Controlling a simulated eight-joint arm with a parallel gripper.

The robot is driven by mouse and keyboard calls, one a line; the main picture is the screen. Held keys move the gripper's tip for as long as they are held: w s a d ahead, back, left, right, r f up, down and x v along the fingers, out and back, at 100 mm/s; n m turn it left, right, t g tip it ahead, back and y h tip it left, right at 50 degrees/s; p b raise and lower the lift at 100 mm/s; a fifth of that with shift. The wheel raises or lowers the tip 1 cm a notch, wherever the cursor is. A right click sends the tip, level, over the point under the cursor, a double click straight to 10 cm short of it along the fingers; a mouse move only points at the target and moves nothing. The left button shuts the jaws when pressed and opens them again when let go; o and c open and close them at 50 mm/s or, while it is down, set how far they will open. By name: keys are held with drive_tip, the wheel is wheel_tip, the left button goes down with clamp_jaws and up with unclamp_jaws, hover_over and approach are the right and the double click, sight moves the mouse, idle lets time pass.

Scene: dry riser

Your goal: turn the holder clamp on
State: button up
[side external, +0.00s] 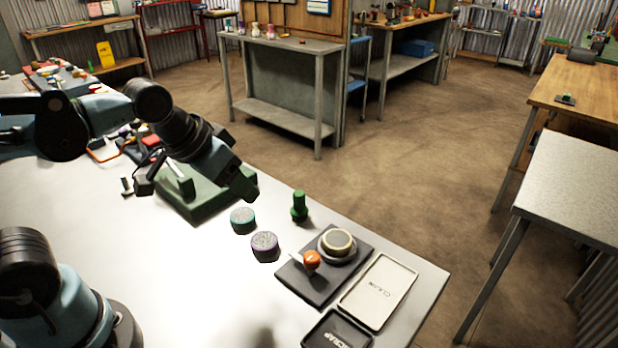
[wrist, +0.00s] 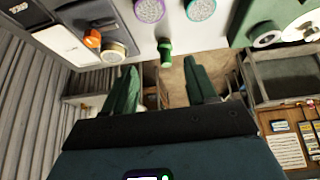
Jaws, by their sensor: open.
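The holder is a dark square plate (side external: 325,268) near the bench's front right corner, with a round cream-topped seat (side external: 337,242) and an orange-knobbed lever (side external: 312,260), apparently the clamp. The orange knob (wrist: 92,38) and the round seat (wrist: 114,51) also show at the upper left of the wrist view. My gripper (side external: 195,188) is open and empty, over or near the green fixture, left of the holder and apart from it. In the wrist view its two fingers (wrist: 160,72) are spread wide. The lever's exact angle is hard to tell.
Between gripper and holder are a teal-edged disc (side external: 243,220), a purple-edged disc (side external: 265,246) and a green knobbed piece (side external: 299,207). A green fixture (side external: 215,203) lies below my gripper. A pale CLEAN tray (side external: 378,291) and dark SCRAP tray (side external: 337,331) flank the holder.

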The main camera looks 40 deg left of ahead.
sight(312, 256)
drive_tip(key=w+d+r+m+g, duration=0.1)
drive_tip(key=w+d+g, duration=0.15)
drive_tip(key=d, duration=0.45)
drive_tip(key=w+d+m+g, duration=0.1)
drive_tip(key=w+d+g, duration=0.1)
drive_tip(key=d+g, duration=0.3)
drive_tip(key=shift+t, duration=0.75)
drive_tip(key=f, duration=0.8)
drive_tip(key=d+f, duration=0.1)
drive_tip(key=f, duration=0.2)
drive_tip(key=shift+f, duration=0.4)
drive_tip(key=c, duration=1.1)
drive_tip(key=shift+o, duration=0.2)
